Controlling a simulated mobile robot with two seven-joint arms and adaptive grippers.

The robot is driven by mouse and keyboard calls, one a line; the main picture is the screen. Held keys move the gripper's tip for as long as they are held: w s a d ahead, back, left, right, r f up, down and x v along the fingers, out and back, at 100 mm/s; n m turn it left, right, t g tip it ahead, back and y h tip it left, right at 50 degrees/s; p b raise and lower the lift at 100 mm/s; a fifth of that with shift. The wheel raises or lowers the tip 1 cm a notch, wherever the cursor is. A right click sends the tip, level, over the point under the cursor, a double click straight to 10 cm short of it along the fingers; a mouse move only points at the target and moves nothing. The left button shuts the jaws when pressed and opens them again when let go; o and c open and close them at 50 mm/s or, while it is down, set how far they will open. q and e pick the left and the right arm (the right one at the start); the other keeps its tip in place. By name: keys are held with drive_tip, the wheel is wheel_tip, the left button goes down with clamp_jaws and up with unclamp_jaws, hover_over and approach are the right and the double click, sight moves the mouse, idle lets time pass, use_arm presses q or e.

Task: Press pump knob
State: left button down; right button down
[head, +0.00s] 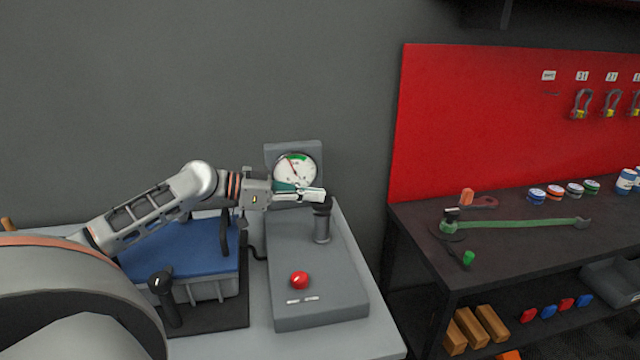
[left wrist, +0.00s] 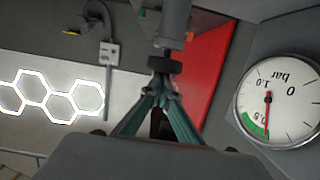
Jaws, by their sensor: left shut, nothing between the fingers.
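The pump knob (head: 322,208) is a dark cap on an upright grey post (head: 321,231) at the back right of a grey pump box (head: 330,301). My left gripper (head: 319,195) is shut and empty, with its fingertips at the top of the knob. The fingertips cover part of the knob in the head view. In the left wrist view, which is upside down, the dark knob (left wrist: 165,65) appears just beyond the tips of the closed left fingers (left wrist: 162,90). I cannot tell whether they touch. My right gripper is not in view.
A round pressure gauge (head: 295,170) stands behind the pump box. A red button (head: 299,280) sits at the box's front. A blue-topped case (head: 185,250) with black handles stands to the left. A dark workbench (head: 520,240) with tools stands at the right.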

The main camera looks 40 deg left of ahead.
use_arm(q)
drive_tip(key=shift+f, duration=0.75)
drive_tip(key=shift+a+f, duration=0.1)
drive_tip(key=shift+f, duration=0.05)
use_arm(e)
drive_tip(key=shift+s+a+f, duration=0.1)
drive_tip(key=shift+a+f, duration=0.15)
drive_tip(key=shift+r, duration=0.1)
use_arm(q)
wheel_tip(320, 180, up, 11)
drive_tip(key=shift+f, duration=0.15)
idle(0.4)
